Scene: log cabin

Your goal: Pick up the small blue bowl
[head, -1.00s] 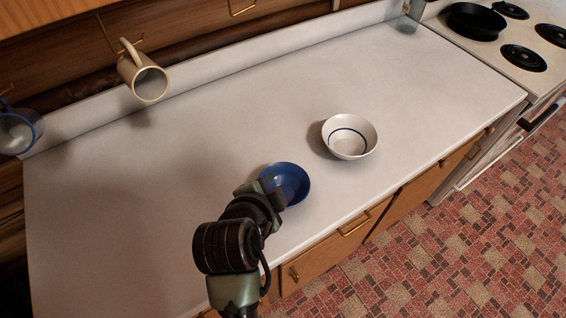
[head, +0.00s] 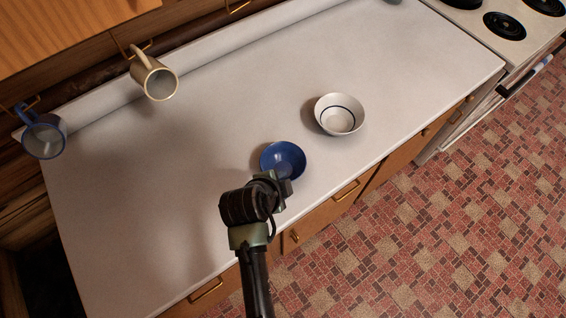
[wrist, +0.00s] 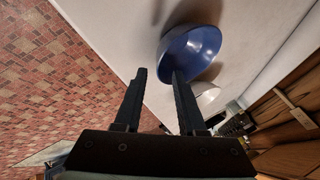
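The small blue bowl (head: 283,158) sits upright on the white counter, near its front edge. In the wrist view the blue bowl (wrist: 193,50) is just beyond my fingertips, nearer the right finger. My gripper (head: 275,181) is at the near side of the bowl in the head view and partly overlaps its lower rim. In the wrist view my gripper (wrist: 157,75) has its two fingers apart with nothing between them. Whether a finger touches the bowl's rim cannot be told.
A white bowl with a dark ring (head: 340,115) stands right of the blue bowl on the counter (head: 150,190). A beige mug (head: 155,80) and a blue mug (head: 43,135) hang at the back left. A stove (head: 480,20) is at the upper right.

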